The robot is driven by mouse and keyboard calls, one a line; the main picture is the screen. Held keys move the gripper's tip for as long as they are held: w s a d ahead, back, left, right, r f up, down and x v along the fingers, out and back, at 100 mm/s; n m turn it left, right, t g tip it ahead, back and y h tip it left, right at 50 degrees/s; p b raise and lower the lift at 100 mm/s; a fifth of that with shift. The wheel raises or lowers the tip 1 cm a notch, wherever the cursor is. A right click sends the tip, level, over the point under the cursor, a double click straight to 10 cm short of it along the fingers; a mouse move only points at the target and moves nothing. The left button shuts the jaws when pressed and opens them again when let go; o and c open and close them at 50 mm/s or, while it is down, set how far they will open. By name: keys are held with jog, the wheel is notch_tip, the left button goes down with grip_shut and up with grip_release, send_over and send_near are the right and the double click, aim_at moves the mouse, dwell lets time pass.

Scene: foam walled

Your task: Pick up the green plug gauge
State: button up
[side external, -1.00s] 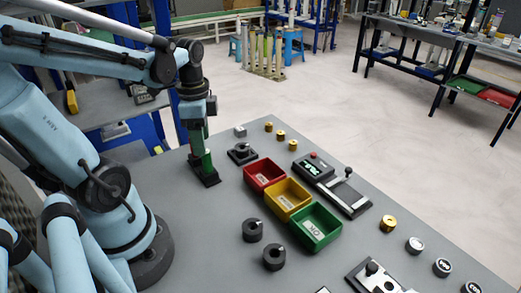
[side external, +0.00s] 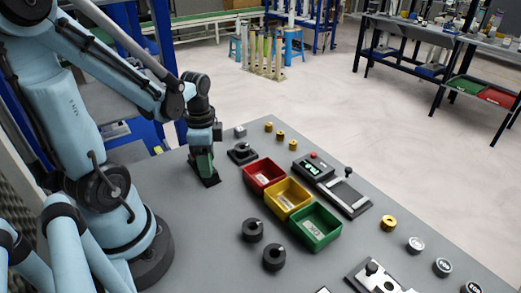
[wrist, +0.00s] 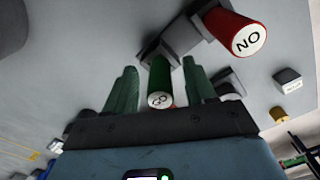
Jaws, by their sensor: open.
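The green plug gauge (wrist: 159,78), with a white end marked GO, shows in the wrist view between my two green-grey fingers, with gaps on both sides. My gripper (wrist: 160,66) is open around it and not closed on it. In the side external view my gripper (side external: 204,168) is low over the black stand (side external: 208,182) at the table's left. The green gauge cannot be told apart from the fingers there. A red plug gauge (wrist: 235,30) marked NO is just right of the green one in the wrist view.
Red (side external: 264,174), yellow (side external: 287,198) and green (side external: 314,226) bins stand in a row right of my gripper. A black fixture (side external: 242,153) is close by.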

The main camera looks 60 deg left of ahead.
grip_shut()
dwell(0.3)
jog(key=shift+r, duration=0.15)
jog(key=shift+r, duration=1.2)
jog(key=d+r, duration=0.8)
jog(key=d, duration=0.3)
notch_tip(320, 180, up, 9)
jog(key=shift+s+d, duration=0.3)
jog(key=shift+s, duration=0.05)
jog(key=shift+r, duration=0.1)
dwell(0.4)
